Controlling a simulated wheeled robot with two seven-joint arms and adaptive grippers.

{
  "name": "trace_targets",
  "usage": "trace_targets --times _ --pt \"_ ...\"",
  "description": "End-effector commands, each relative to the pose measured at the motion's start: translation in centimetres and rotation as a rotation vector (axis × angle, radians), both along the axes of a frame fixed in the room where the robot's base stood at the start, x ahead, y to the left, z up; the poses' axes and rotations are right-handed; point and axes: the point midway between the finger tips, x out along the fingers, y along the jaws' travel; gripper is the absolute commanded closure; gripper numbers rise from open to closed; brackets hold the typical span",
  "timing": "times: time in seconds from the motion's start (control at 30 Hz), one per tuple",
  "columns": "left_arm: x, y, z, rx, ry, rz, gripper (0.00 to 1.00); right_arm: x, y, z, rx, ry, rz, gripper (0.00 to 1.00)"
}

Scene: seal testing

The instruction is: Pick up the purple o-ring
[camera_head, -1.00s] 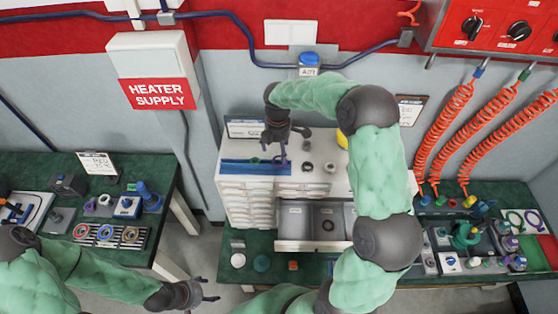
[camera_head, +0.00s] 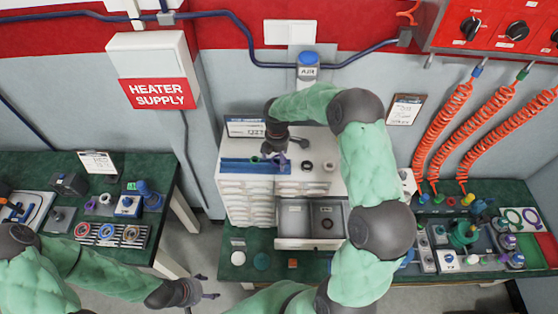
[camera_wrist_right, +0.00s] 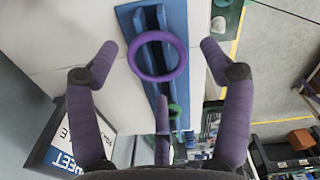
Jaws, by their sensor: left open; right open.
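The purple o-ring (camera_wrist_right: 158,78) shows in the right wrist view, standing out over the blue rack (camera_wrist_right: 126,14). My right gripper (camera_wrist_right: 158,54) is open, with a fingertip on either side of the ring and apart from it. Its third finger shows below the ring. In the head view my right gripper (camera_head: 275,152) is over the blue rack (camera_head: 240,167) on top of the white drawer cabinet, and it partly hides the ring there. My left gripper (camera_head: 205,291) is open and empty, low in the gap between the tables.
A green ring (camera_wrist_right: 175,108) is also on the rack. Dark and pale small rings (camera_head: 307,166) stand on the cabinet top (camera_head: 325,180) to the right. A drawer with grey bins (camera_head: 293,222) is pulled open below. A sign (camera_head: 245,128) stands behind the rack.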

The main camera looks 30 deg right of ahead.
Motion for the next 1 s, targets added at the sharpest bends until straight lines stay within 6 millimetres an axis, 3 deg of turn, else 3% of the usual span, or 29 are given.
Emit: trace_targets --times 0.6,0.8,1.0 --pt "0.01 0.00 -0.35 0.000 0.000 0.000 0.33 -0.01 0.01 -0.46 0.000 0.000 0.000 0.20" --pt "0.01 0.00 -0.35 0.000 0.000 0.000 0.33 -0.01 0.00 -0.46 0.000 0.000 0.000 0.54" --pt "0.01 0.00 -0.35 0.000 0.000 0.000 0.33 -0.07 0.00 -0.52 0.000 0.002 0.000 0.55"
